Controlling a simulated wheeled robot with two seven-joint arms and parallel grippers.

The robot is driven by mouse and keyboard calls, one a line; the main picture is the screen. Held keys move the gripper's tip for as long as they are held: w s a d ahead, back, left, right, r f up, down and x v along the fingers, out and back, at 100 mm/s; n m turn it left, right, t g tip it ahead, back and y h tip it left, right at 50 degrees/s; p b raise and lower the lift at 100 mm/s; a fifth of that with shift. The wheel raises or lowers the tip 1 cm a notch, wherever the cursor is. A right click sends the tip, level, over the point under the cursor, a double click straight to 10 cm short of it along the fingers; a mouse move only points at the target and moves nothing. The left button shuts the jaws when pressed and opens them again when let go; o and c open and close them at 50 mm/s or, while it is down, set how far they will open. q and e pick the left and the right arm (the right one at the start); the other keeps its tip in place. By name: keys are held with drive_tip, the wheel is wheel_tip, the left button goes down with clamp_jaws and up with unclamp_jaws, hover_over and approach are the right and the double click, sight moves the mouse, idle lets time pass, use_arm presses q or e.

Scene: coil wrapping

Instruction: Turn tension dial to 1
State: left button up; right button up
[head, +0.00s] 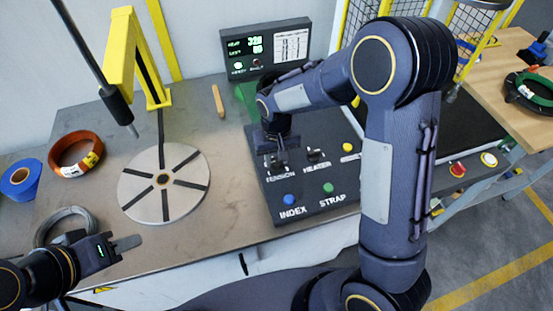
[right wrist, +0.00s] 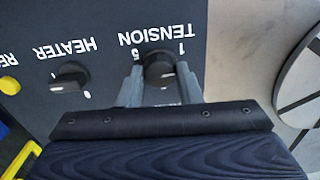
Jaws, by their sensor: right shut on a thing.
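The tension dial (right wrist: 158,70) is a dark round knob on the black control panel (head: 310,190), next to its TENSION label. In the right wrist view the panel lettering appears upside down, with a 1 and a 5 beside the dial. My right gripper (right wrist: 160,84) is shut on the dial, one finger on each side. I cannot make out which mark the dial points at. In the head view my right gripper (head: 278,156) covers most of the dial. My left gripper (head: 127,243) is empty over the front left of the table, apart from the panel; its finger gap is not clear.
The heater dial (right wrist: 70,77) is beside the tension dial. Blue INDEX (head: 289,200) and green STRAP (head: 328,188) buttons are nearer the panel's front. A slotted turntable (head: 163,208), an orange coil (head: 77,154) and a display box (head: 266,46) stand around the table.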

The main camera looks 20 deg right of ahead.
sight(276, 161)
drive_tip(key=n+b, duration=0.1)
drive_tip(key=n, duration=0.3)
drive_tip(key=shift+n, duration=0.4)
idle(0.4)
drive_tip(key=o, duration=1)
drive_tip(key=shift+c, duration=0.2)
wheel_tip(276, 161, up, 8)
drive_tip(key=shift+f+b, duration=0.1)
drive_tip(key=shift+b, duration=0.4)
